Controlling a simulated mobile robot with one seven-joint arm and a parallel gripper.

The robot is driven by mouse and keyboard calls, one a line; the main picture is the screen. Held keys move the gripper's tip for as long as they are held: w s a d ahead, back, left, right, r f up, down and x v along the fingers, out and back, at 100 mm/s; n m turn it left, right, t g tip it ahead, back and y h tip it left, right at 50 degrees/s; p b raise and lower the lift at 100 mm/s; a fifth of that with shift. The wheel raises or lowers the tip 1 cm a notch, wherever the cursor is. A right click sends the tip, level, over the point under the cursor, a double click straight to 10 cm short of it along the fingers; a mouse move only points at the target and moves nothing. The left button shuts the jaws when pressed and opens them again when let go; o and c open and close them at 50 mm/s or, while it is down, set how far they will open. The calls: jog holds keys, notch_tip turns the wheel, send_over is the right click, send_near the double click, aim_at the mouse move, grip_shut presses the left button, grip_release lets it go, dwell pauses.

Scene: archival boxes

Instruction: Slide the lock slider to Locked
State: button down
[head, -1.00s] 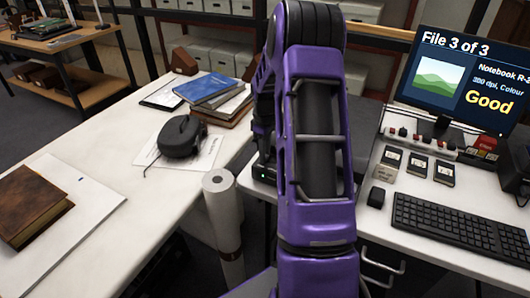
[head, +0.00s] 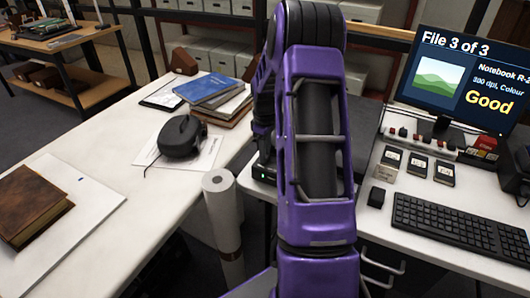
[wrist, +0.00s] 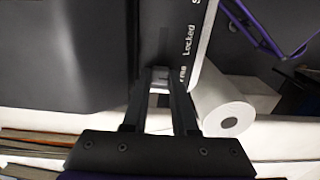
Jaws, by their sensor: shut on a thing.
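In the wrist view, my gripper (wrist: 160,78) is shut on the small grey lock slider (wrist: 159,84), which shows only in part between the fingertips. The slider sits near the edge of a dark device (wrist: 165,30). The white word "Locked" is printed sideways on the device, just beyond the fingertips and to their right. More lettering beside the fingers is too small to read for sure.
A white paper roll (head: 222,215) stands upright left of my arm, close to the desk; it also shows right of the fingers in the wrist view (wrist: 228,105). A keyboard (head: 450,228), a monitor (head: 460,85) and small cards are on the right desk. Books and a black mouse-like device (head: 182,137) are on the left table.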

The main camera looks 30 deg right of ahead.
dwell(0.4)
jog(key=shift+s+d, duration=0.4)
jog(key=shift+s, duration=0.3)
jog(key=shift+s+d, duration=0.45)
jog(key=shift+s, duration=0.25)
jog(key=shift+s+d, duration=0.4)
jog(key=shift+s, duration=0.3)
jog(key=c, duration=1)
grip_release()
jog(key=shift+s, duration=0.1)
jog(key=shift+o, duration=0.2)
notch_tip(320, 180, up, 18)
jog(key=p, duration=0.2)
jog(key=shift+f, duration=0.25)
